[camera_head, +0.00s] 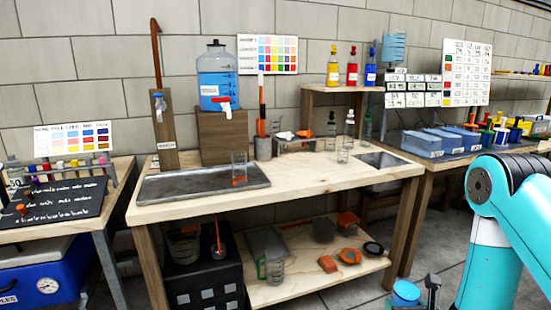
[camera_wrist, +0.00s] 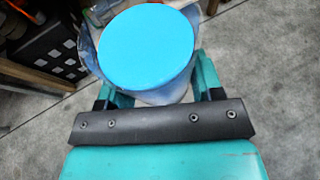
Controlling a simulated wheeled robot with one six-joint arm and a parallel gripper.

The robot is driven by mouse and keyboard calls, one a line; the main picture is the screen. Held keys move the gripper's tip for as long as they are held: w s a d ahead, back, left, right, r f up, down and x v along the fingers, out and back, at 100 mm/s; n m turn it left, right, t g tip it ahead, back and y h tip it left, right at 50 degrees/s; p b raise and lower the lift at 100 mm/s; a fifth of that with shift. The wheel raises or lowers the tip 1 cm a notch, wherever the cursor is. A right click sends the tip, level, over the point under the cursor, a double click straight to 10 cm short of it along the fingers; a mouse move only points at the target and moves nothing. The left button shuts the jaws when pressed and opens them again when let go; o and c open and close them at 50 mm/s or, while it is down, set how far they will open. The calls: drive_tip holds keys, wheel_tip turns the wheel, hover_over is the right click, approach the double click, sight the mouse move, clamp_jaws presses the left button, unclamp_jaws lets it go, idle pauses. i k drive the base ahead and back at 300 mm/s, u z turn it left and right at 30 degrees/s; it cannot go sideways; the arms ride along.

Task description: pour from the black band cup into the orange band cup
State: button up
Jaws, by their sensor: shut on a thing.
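My gripper (camera_wrist: 150,86) is shut on a clear cup (camera_wrist: 165,96) filled with blue liquid (camera_wrist: 147,46). The cup looks upright, over the floor. No band shows on it, so I cannot tell its band colour. Its blue top also shows in the head view (camera_head: 406,290) at the bottom edge, in front of the bench. A clear cup with an orange band (camera_head: 239,180) stands on the grey metal tray at the left of the bench, well away from my gripper.
The wooden bench (camera_head: 330,185) has clear room at its front middle. A blue water jug (camera_head: 216,80) stands on a wooden block behind the tray (camera_head: 180,187). A lower shelf (camera_head: 300,282) holds containers.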

sight(239, 157)
drive_tip(key=z, duration=0.15)
drive_tip(key=k, duration=0.35)
drive_tip(key=z, duration=0.6)
drive_tip(key=i, duration=1.6)
drive_tip(key=u, duration=1.45)
drive_tip(key=i, duration=0.7)
drive_tip(key=u, duration=0.15)
